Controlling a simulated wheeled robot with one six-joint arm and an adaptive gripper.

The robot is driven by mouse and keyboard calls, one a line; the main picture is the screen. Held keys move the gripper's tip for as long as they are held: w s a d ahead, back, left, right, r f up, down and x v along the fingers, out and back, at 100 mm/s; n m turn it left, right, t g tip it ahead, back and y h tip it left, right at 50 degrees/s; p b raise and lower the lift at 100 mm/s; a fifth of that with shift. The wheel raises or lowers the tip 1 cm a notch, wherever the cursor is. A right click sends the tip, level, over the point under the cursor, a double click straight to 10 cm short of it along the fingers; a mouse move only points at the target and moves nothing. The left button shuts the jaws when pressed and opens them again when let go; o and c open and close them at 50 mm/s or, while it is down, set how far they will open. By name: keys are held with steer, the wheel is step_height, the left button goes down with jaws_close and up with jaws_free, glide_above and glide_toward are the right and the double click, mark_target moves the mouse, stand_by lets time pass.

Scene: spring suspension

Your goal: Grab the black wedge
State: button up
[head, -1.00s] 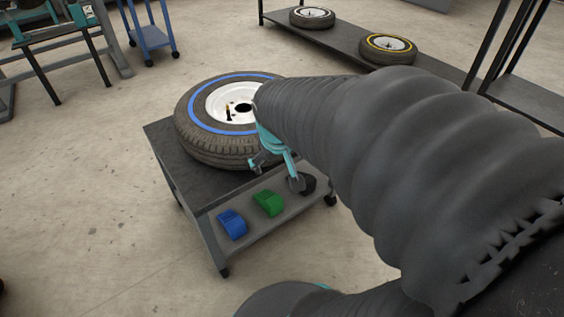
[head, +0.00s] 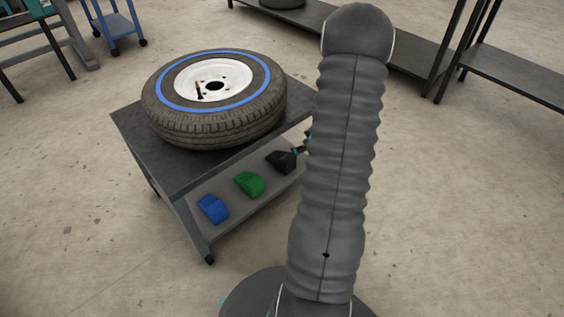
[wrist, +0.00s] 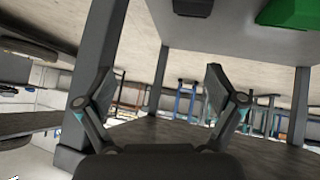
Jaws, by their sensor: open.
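The black wedge (head: 281,161) sits at the right end of the grey lower shelf of the cart, beside the green wedge (head: 249,183). In the wrist view the black wedge (wrist: 193,7) shows only in part at the top edge, and the green wedge (wrist: 290,13) is at the top right. My gripper (wrist: 160,72) is open, with nothing between its fingers. In the head view only a bit of my gripper (head: 302,149) shows just right of the black wedge; my arm hides the rest. I cannot tell whether they touch.
A blue wedge (head: 212,208) lies at the left of the shelf (head: 230,206). The dark cart top (head: 135,125) above carries a tyre with a blue ring (head: 215,105). A cart leg (wrist: 97,75) stands close to the left finger. Open floor lies left.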

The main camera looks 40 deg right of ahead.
mark_target(291, 162)
step_height(291, 162, down, 11)
steer(key=s+a+t+y+b, duration=0.1)
steer(key=s+t+y, duration=0.1)
steer(key=t+y, duration=0.25)
steer(key=shift+n+h, duration=0.35)
steer(key=shift+n, duration=0.05)
steer(key=b+x, duration=0.1)
steer(key=x, duration=0.6)
steer(key=shift+a+r, duration=0.15)
steer(key=shift+r, duration=0.05)
steer(key=shift+d+r+x, duration=0.15)
steer(key=shift+r+x, duration=0.05)
steer(key=shift+x, duration=1.3)
steer(key=shift+d+r+x, duration=0.1)
steer(key=shift+r+x, duration=0.05)
steer(key=shift+x, duration=1.35)
steer(key=shift+w+t, duration=0.2)
steer(key=shift+t, duration=0.05)
steer(key=c, duration=1.5)
